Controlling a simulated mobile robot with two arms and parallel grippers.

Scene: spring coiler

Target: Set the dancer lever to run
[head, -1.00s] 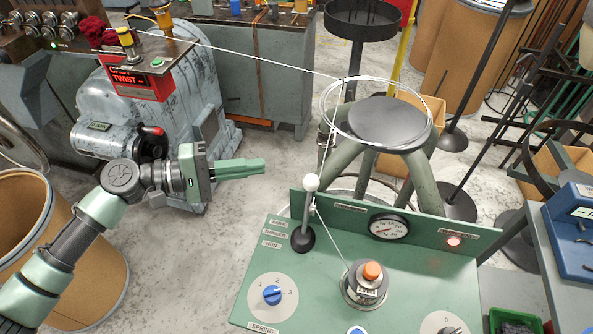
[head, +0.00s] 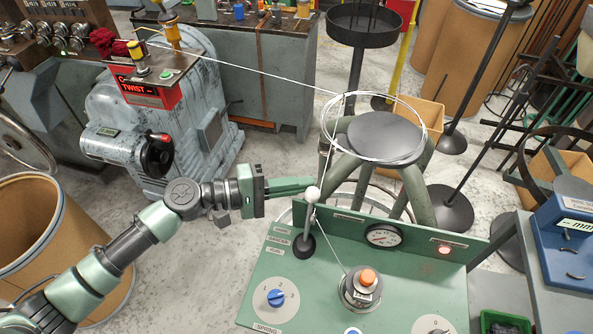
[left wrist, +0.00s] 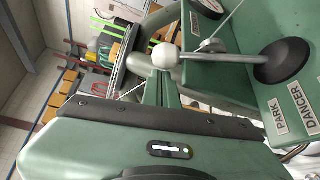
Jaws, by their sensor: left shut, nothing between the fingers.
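The dancer lever (head: 308,222) stands at the left of the green panel (head: 400,296), with a white ball on a thin rod and a black round base. Labels beside it include PARK and DANCER, and both read clearly in the left wrist view. My left gripper (head: 312,184) is shut and empty, its fingertips at the white ball from the left. In the left wrist view the ball (left wrist: 166,56) shows just past the fingertips (left wrist: 162,78); I cannot tell if they touch. The rod leans toward the PARK side there. My right gripper is not in view.
A round gauge (head: 384,235), a lit red lamp (head: 444,250), an orange-topped post (head: 368,277) and a blue knob (head: 276,298) are on the panel. A thin wire runs past the lever. A wire coil (head: 372,128) lies over the stand behind.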

